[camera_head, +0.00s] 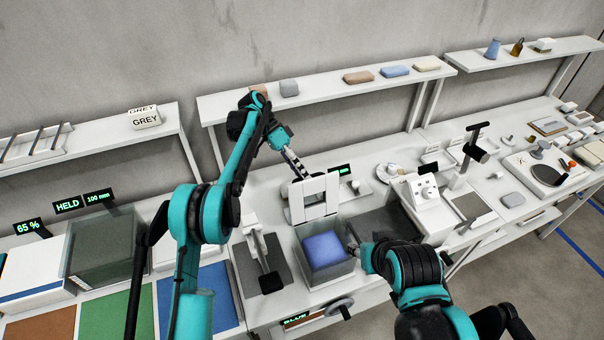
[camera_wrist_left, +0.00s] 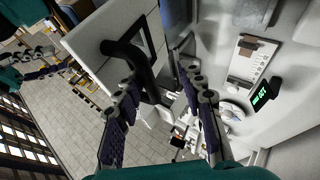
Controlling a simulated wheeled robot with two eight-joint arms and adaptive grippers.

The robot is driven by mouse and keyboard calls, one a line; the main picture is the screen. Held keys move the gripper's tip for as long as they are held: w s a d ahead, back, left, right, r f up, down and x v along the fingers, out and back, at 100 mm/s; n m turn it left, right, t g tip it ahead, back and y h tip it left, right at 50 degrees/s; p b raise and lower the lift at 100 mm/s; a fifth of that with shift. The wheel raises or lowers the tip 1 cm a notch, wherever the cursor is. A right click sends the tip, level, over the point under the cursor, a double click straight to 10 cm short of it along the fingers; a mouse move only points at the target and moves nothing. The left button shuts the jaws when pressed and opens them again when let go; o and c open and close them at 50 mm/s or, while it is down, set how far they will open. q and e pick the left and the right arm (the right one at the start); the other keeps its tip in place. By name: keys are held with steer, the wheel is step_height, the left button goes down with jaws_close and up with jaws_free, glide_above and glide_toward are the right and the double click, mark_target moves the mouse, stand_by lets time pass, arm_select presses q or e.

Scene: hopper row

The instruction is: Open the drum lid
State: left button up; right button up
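A white lid panel with a window (camera_head: 313,198) stands roughly upright at the back of a clear-walled bin (camera_head: 338,277). A blue block-like mass (camera_head: 325,248) fills part of the bin. My left gripper (camera_head: 293,160) is behind the panel's top edge. In the left wrist view, the white panel (camera_wrist_left: 92,40) carries a black bar handle (camera_wrist_left: 132,48). My left fingers (camera_wrist_left: 165,115) are spread, and the handle's lower end reaches between them; I cannot tell whether they touch it. My right gripper (camera_head: 355,250) is at the bin's right side, its fingers mostly hidden.
A white device with a dial (camera_head: 424,193) and a black-topped stand (camera_head: 470,155) are to the right. A lever on a dark mat (camera_head: 268,275) is left of the bin, and a handwheel (camera_head: 340,307) is in front. A wall shelf (camera_head: 325,92) runs behind.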

arm_select(q)
steer(key=shift+s+r, duration=0.15)
steer(key=v, duration=0.7)
stand_by(0.3)
steer(key=shift+a+r, duration=0.15)
steer(key=shift+r, duration=0.05)
stand_by(0.3)
